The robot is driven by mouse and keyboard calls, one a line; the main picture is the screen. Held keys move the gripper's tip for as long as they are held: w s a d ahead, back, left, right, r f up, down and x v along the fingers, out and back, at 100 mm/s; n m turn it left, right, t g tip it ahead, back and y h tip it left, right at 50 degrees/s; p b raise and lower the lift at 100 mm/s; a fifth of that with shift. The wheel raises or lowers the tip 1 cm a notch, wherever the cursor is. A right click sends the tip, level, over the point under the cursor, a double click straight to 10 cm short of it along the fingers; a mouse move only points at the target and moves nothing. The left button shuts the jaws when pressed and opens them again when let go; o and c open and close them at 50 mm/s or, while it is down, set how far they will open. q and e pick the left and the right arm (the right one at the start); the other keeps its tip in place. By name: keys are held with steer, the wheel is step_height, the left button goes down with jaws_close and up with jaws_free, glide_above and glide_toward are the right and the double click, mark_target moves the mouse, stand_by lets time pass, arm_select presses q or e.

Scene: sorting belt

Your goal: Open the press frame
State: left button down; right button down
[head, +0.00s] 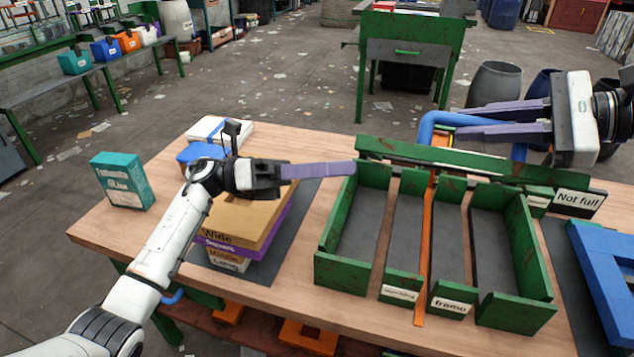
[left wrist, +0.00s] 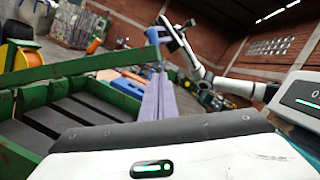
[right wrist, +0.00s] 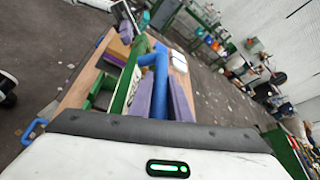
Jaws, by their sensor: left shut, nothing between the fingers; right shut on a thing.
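The press frame is a green tray with grey-floored compartments, its wall (head: 345,275) standing on the wooden table. One front label reads "frame" (head: 450,305). A green bar (head: 450,158) lies along its back edge, and a bent blue handle (head: 432,122) rises behind it. My right gripper (head: 460,122) is shut on the blue handle, which also shows between its fingers in the right wrist view (right wrist: 160,70). My left gripper (head: 352,169) is shut and empty at the left back corner of the frame, beside a stack of boxes. An orange strip (head: 425,250) runs front to back through the frame.
A stack of flat boxes (head: 235,225) stands left of the frame on a dark mat. A teal box (head: 122,181) stands at the table's left. A "Not full" sign (head: 578,202) and a blue frame-shaped object (head: 605,270) are at the right. Little bare table shows between them.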

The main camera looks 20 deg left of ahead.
arm_select(q)
steer(key=shift+w+r, duration=0.45)
steer(key=shift+r, duration=0.1)
